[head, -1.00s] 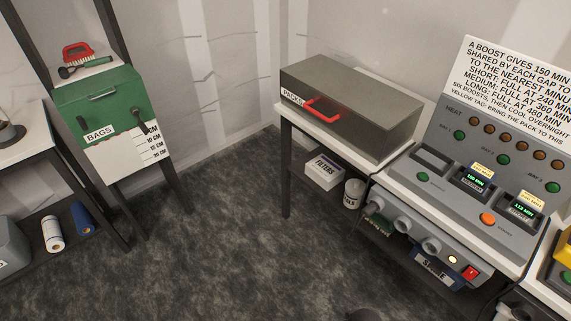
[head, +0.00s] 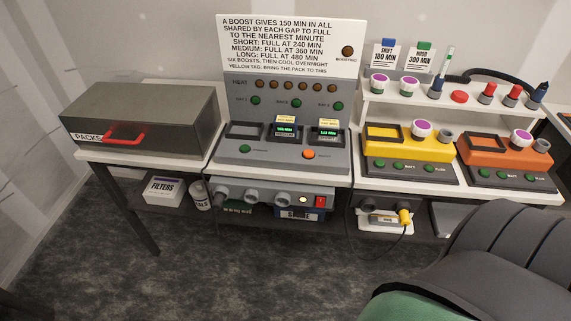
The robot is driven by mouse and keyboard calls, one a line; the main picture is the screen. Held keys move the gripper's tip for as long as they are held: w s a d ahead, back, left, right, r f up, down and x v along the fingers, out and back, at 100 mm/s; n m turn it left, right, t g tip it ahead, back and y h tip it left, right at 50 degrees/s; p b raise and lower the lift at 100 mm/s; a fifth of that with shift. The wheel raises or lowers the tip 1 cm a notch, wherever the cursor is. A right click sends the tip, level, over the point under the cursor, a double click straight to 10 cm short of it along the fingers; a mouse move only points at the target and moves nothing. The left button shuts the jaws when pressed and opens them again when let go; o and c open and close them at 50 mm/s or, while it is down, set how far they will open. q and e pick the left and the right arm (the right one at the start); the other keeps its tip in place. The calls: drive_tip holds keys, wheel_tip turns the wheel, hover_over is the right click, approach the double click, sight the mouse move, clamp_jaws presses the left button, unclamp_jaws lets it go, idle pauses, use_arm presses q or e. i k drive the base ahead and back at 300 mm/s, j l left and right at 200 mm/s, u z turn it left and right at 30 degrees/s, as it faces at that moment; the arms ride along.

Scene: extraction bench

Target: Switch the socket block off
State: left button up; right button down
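The socket block (head: 262,194) is a long grey unit below the front edge of the bench, under the charging station. It has several round sockets along its face. A small lamp (head: 303,199) on it glows pale yellow. A red rocker switch (head: 320,201) sits at its right end; I cannot tell its tilt at this size. A dark plug or cable appears at the leftmost socket. Neither of my grippers shows in the head view.
The grey charging station (head: 290,140) stands above the block. A grey packs box (head: 145,115) with a red handle is at left. Yellow (head: 408,155) and orange (head: 500,160) units stand at right. A large dark and green shape fills the lower right. Floor in front of the block is clear.

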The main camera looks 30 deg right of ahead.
sight(320, 202)
drive_tip(key=k+z, duration=0.15)
drive_tip(key=z, duration=0.65)
